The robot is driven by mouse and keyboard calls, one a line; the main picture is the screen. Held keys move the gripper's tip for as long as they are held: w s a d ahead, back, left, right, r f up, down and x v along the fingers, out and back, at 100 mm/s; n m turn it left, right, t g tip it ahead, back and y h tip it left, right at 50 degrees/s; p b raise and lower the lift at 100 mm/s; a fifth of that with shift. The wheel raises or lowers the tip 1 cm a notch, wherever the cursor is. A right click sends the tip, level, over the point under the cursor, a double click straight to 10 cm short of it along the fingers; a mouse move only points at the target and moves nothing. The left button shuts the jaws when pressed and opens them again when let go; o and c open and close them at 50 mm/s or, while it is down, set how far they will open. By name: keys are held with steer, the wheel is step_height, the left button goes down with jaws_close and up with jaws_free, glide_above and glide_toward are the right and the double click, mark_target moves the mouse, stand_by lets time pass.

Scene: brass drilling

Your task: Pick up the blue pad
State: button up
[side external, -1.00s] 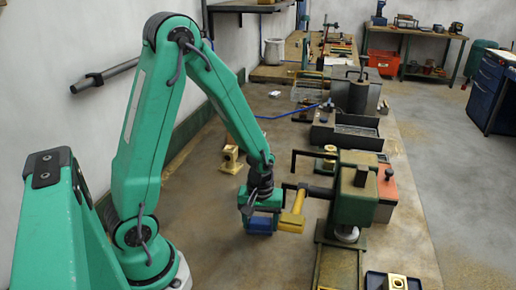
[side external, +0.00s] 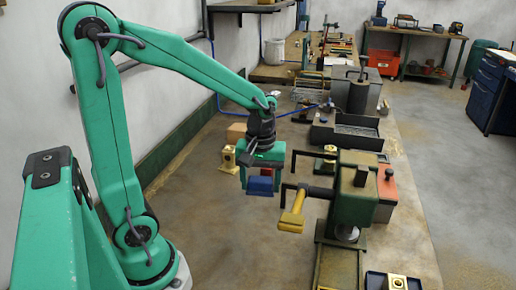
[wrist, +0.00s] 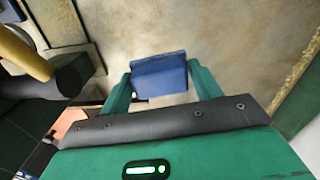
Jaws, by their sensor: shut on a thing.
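The blue pad (side external: 260,186) is a small blue block held at the lower end of my gripper (side external: 259,180) in the side view. In the wrist view the blue pad (wrist: 159,76) sits between the two green fingers of my gripper (wrist: 158,88), which are shut on it. The pad hangs above the bench, clear of its surface. A little of its underside is hidden by the gripper body.
A green drill press (side external: 352,200) with a yellow-handled lever (side external: 292,213) stands just right of my gripper. Brass parts (side external: 228,159) sit behind on the bench. A dark tray with a brass block (side external: 397,281) is at front right. Bench between my base and the press is clear.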

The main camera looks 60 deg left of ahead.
mark_target(261, 179)
steer(key=shift+r, duration=1.95)
steer(key=shift+w, duration=0.1)
